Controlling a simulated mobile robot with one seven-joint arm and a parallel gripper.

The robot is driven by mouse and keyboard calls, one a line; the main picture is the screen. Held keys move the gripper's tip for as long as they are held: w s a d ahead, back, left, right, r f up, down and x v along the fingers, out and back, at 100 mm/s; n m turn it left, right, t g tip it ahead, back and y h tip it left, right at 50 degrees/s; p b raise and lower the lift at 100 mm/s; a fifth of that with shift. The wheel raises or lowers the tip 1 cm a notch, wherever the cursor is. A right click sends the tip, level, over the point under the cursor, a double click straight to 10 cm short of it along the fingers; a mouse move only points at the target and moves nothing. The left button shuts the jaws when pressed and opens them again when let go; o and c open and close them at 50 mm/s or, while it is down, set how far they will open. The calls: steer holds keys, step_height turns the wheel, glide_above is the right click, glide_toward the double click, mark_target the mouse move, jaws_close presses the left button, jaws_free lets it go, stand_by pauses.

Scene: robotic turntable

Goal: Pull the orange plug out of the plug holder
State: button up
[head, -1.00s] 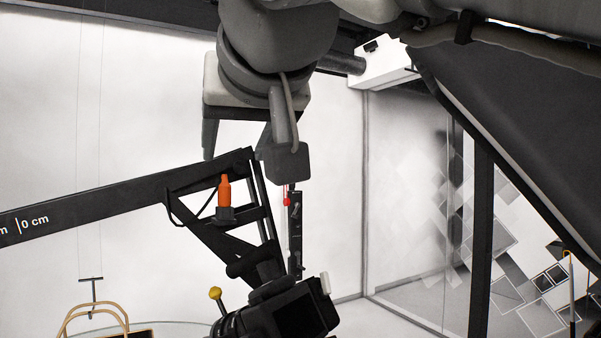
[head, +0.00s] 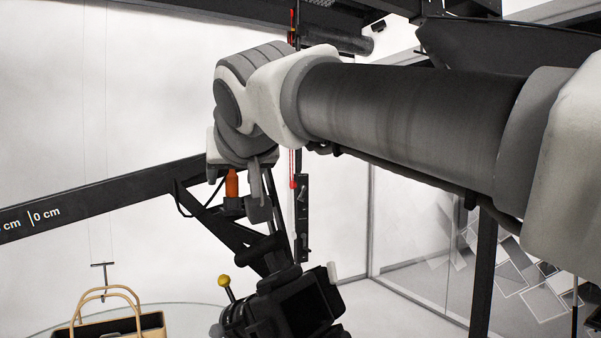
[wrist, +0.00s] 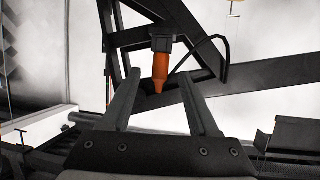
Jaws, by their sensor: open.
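The orange plug (head: 232,184) stands upright in the black plug holder (head: 233,205) on the dark frame. In the head view its upper part is hidden behind my wrist. In the wrist view the orange plug (wrist: 161,72) shows below the black holder (wrist: 162,43), with its tapered end toward me. My gripper (wrist: 159,77) is open, one finger on each side of the plug in the picture. I see a gap on both sides, and the plug does not look held. How deep the plug sits between the fingers I cannot tell.
A black cable (wrist: 217,44) loops from the holder beside the frame. The dark beam (head: 100,200) with cm marks runs left. Below are a camera-like device (head: 285,310), a yellow knob (head: 224,281) and a basket (head: 112,322) with wooden handles.

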jaws_close()
steer(key=shift+r, duration=0.1)
step_height(320, 180, up, 4)
steer(key=p, duration=0.3)
stand_by(0.9)
steer(key=shift+d, duration=0.1)
